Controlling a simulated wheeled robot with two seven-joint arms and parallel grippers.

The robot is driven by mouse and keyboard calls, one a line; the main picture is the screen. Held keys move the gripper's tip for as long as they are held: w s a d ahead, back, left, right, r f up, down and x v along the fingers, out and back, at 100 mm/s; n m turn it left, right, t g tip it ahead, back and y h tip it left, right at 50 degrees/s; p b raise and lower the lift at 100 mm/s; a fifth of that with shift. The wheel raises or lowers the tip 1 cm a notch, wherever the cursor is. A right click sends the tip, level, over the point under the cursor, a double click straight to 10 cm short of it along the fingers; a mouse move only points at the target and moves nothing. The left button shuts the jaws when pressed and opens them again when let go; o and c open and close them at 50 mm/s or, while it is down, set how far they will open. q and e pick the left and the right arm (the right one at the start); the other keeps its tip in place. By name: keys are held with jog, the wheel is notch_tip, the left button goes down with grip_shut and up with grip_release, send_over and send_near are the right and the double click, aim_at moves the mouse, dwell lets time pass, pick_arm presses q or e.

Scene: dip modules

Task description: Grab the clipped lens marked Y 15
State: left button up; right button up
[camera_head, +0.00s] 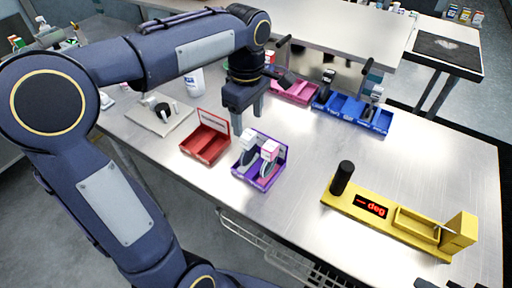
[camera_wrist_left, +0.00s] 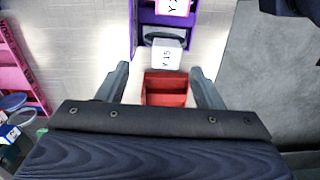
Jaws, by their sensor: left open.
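The lens marked Y 15 (camera_wrist_left: 166,56) shows in the left wrist view as a white labelled top with a dark loop beside it. In the head view it appears to be the white-topped, grey lens (camera_head: 247,142) standing in the purple tray (camera_head: 240,174), on the side toward the red tray. A second lens with a pink part (camera_head: 268,157) stands beside it; its marking is cut off in the wrist view (camera_wrist_left: 174,6). My left gripper (camera_head: 250,122) is open and empty above and behind the purple tray. In the wrist view the Y 15 label lies between and just beyond its fingertips (camera_wrist_left: 160,70).
An empty red tray (camera_head: 207,146) stands left of the purple one. A pink tray (camera_head: 296,92) and a blue tray (camera_head: 348,108) stand behind. A yellow fixture (camera_head: 385,212) with a display is at right.

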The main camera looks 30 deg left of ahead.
aim_at(248, 134)
pick_arm(q)
jog(key=f, duration=0.6)
jog(key=shift+s+d+f, duration=0.1)
jog(key=shift+s+f, duration=0.1)
jog(key=shift+s, duration=0.15)
jog(key=shift+s, duration=0.1)
grip_shut()
